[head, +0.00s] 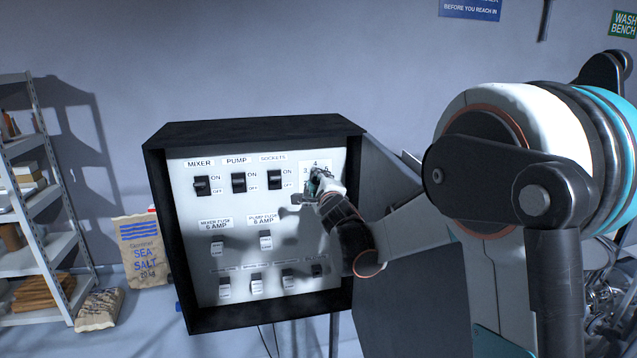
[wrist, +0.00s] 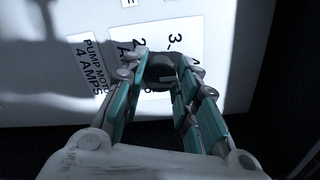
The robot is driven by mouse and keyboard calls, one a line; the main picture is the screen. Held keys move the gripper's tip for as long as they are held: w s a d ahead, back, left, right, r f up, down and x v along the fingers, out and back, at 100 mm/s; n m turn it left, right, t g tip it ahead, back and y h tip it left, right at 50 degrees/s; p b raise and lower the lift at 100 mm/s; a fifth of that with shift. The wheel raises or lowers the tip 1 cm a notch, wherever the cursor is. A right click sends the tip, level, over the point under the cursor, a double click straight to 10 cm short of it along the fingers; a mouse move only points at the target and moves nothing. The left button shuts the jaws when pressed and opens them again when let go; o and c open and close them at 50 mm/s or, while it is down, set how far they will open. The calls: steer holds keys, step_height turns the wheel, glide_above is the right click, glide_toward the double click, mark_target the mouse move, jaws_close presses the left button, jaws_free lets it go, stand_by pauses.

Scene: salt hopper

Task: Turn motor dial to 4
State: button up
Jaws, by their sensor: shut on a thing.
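The motor dial (wrist: 160,72) is a dark round knob between my fingers in the wrist view. My gripper (wrist: 162,66) is shut on it, with one teal-padded finger on each side. In the head view my gripper (head: 317,184) is at the upper right of the white panel and covers most of the dial.
The black-framed switch box (head: 253,131) holds the MIXER (head: 201,186), PUMP (head: 238,182) and SOCKETS (head: 274,179) switches left of the dial. Fuses (head: 265,240) sit below. A label reading PUMP MOTOR 4 AMPS (wrist: 90,65) is beside the scale. Salt sacks (head: 146,250) and a shelf (head: 42,190) stand left.

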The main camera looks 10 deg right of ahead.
steer(key=shift+f, duration=0.1)
steer(key=o, duration=1.1)
steer(key=shift+s, duration=0.1)
steer(key=s, duration=1.2)
steer(key=shift+a+r, duration=0.1)
steer(key=shift+r, duration=0.15)
steer(key=shift+f, duration=0.1)
